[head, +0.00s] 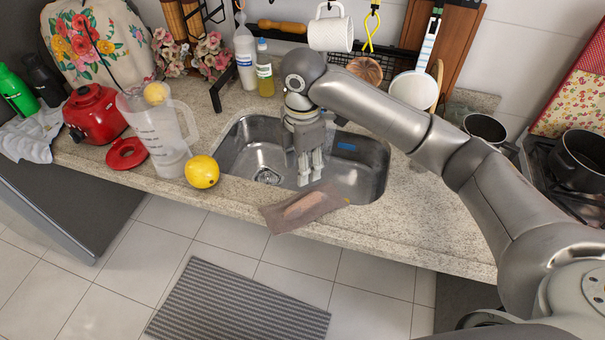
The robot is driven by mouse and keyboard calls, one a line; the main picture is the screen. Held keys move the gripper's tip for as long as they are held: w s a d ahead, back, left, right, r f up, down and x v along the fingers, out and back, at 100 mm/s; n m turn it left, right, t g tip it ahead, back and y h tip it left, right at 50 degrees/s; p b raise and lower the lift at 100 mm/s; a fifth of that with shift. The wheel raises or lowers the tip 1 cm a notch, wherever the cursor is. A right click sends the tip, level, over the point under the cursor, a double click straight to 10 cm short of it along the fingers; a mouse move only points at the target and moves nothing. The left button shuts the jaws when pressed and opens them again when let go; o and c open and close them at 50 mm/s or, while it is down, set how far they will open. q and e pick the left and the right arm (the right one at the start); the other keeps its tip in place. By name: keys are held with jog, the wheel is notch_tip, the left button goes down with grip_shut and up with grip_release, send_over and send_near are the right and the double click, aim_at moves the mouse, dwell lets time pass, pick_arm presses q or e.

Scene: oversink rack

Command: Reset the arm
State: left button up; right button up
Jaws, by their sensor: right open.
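My right arm reaches in from the right over the counter. My right gripper (310,168) points down over the steel sink (230,152), with its fingers open and nothing seen between them. A brown item on a flat piece (303,207) lies at the sink's front edge, just in front of the gripper and apart from it as far as I can tell. My left gripper is not in view.
A yellow lemon (202,171) and a clear blender jug (158,132) stand left of the sink, by a red blender base (94,112). A white mug (331,30) hangs behind the arm. A dark pot (581,158) sits on the stove at right.

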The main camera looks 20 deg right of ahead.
dwell(0.5)
jog(key=s+a+f+m, duration=0.1)
jog(key=s+a+f, duration=0.1)
jog(key=s+a+f+y, duration=0.1)
jog(key=s+a+f, duration=0.1)
jog(key=f, duration=0.1)
jog(key=s+a+f+m+y, duration=0.1)
jog(key=f, duration=0.1)
jog(key=shift+s+a+f+m+t, duration=0.2)
jog(key=shift+s+a+m+t, duration=0.1)
jog(key=shift+s+a, duration=0.1)
jog(key=s+a+f+m+t+y, duration=0.1)
jog(key=s+f+m, duration=0.3)
jog(key=s, duration=0.2)
jog(key=s+d+f+m+t+h, duration=0.2)
jog(key=s+d+f+m+h, duration=0.15)
jog(key=s+d+m, duration=0.9)
notch_tip(320, 180, down, 28)
jog(key=s+n+g+b, duration=0.1)
jog(key=s, duration=0.1)
jog(key=s+d+f+g+b, duration=0.1)
jog(key=s+d+f, duration=0.2)
jog(key=s+f, duration=1.3)
jog(key=shift+s+f+g, duration=0.3)
jog(key=shift+s+f, duration=0.05)
jog(key=shift+s, duration=0.05)
